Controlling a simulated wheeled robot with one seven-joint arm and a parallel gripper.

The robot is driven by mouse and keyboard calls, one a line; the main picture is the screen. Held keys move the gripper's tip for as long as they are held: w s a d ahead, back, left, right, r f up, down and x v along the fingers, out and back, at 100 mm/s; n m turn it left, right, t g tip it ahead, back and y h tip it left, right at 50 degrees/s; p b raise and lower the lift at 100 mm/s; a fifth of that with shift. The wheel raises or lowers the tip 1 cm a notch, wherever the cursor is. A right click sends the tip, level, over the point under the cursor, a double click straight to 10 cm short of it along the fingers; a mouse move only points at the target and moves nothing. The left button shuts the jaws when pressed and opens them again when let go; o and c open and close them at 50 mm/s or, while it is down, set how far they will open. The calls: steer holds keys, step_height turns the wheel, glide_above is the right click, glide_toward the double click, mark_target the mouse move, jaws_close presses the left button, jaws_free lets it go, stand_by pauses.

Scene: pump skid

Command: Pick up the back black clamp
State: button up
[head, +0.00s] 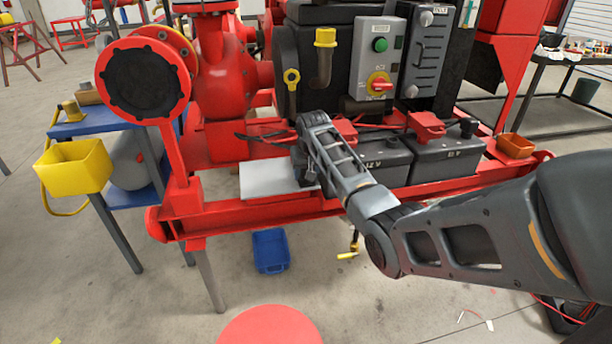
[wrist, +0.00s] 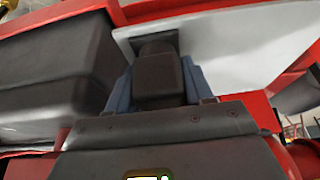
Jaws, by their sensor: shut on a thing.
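In the wrist view, a black blocky clamp (wrist: 162,82) sits between the two blue-grey fingers of my gripper (wrist: 158,92). The fingers are shut on its sides. A flat dark part of it shows beyond the fingertips, over a pale plate. In the head view, my forearm reaches from the right to the left battery (head: 375,160), and the wrist hides most of my gripper and the clamp. I cannot tell whether the clamp still touches the battery. Another small black piece (head: 467,128) sits on top of the right battery (head: 445,158).
Red clamps (head: 427,124) with cables lie on the batteries. A pale plate (head: 268,178) lies on the red skid frame (head: 270,212), left of the batteries. The control box (head: 378,60) stands behind. A blue bin (head: 270,250) is on the floor; a yellow bin (head: 73,166) is left.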

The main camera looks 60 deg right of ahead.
steer(key=shift+c, duration=0.9)
step_height(320, 180, up, 10)
